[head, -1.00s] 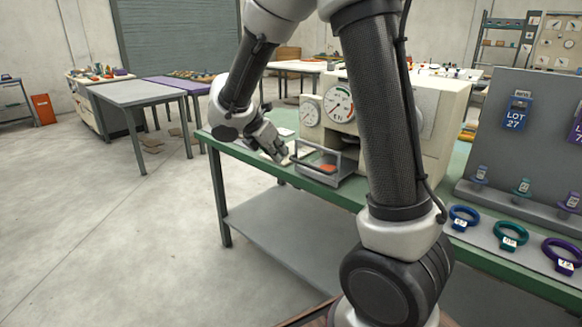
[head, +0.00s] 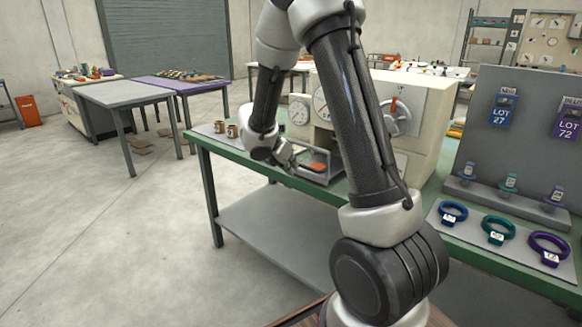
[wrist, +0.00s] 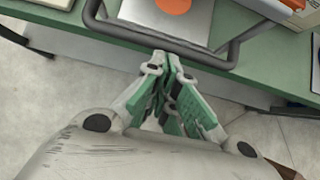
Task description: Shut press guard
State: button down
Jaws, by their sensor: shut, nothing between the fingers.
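The press is a cream machine (head: 430,98) with round dials, standing on a green-topped bench. Its guard seems to be the dark grey bar frame (wrist: 205,58) around a silver plate (wrist: 140,12) that carries an orange disc (wrist: 173,5). In the head view the orange piece (head: 317,167) shows inside the frame, at the press's front. I cannot tell how far the guard is open. My gripper (wrist: 164,62) is shut and empty, with its tips at the frame's outer bar. Contact is unclear. In the head view my gripper (head: 290,160) is just left of the frame.
Two small brown cups (head: 225,129) stand on the bench's left end. A grey panel (head: 520,130) with lot tags stands at right, with blue, teal and purple rings (head: 495,230) before it. Floor (head: 100,230) left of the bench is clear.

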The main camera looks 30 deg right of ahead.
jog(key=shift+d, duration=0.15)
jog(key=w+d, duration=0.2)
jog(key=d, duration=0.3)
jog(key=w+d, duration=0.1)
jog(key=d, duration=0.4)
jog(key=w+d, duration=0.2)
jog(key=d, duration=0.3)
jog(key=shift+w+d, duration=0.15)
jog(key=shift+w, duration=0.2)
jog(key=shift+a, duration=0.25)
jog(key=a, duration=0.1)
jog(key=s+a+r, duration=0.1)
jog(key=a, duration=0.1)
jog(key=a+r, duration=0.1)
jog(key=shift+s+a, duration=0.15)
jog(key=shift+s, duration=0.2)
jog(key=v, duration=0.8)
jog(key=shift+r, duration=0.2)
jog(key=shift+s, duration=0.1)
